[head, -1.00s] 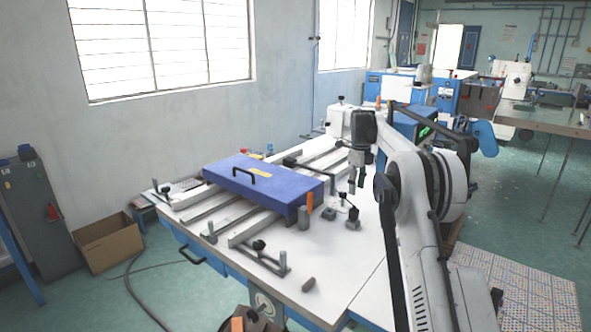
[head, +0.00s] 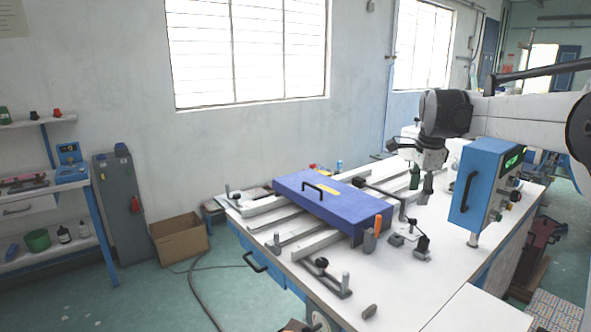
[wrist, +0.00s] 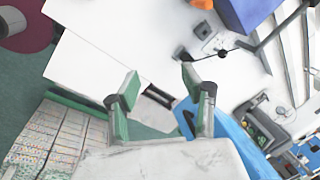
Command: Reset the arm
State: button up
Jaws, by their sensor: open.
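My gripper (head: 420,186) hangs from my white arm over the right part of the white worktable (head: 465,240), pointing down. It is to the right of the purple-blue block (head: 335,208) with a black handle and apart from it. In the wrist view my gripper (wrist: 160,80) shows two green-padded fingers spread wide. Nothing is between them except a view of the tabletop below. The rest of my arm runs out of the head view at the right edge.
A blue control box (head: 481,185) with a green display stands right of my gripper. Rails, clamps and an orange-handled tool (head: 378,224) lie around the block. A cardboard box (head: 180,238) and grey cabinet (head: 123,208) stand left. The table's front right is clear.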

jog(key=s+a+f+n+t, duration=0.1)
jog(key=s+a+n, duration=0.3)
jog(key=s, duration=0.5)
jog(key=s+a+f+n+t, duration=0.1)
jog(key=s+a+n, duration=0.3)
jog(key=s, duration=0.6)
jog(key=s+a+f+n+t, duration=0.1)
jog(key=s+a+n, duration=0.3)
jog(key=s, duration=0.5)
jog(key=s+a+f+n+t, duration=0.1)
jog(key=s+f+n, duration=0.5)
jog(key=s, duration=0.3)
jog(key=shift+s+f+t, duration=0.15)
jog(key=shift+f+t, duration=0.15)
jog(key=shift+f, duration=0.15)
jog(key=shift+o, duration=0.5)
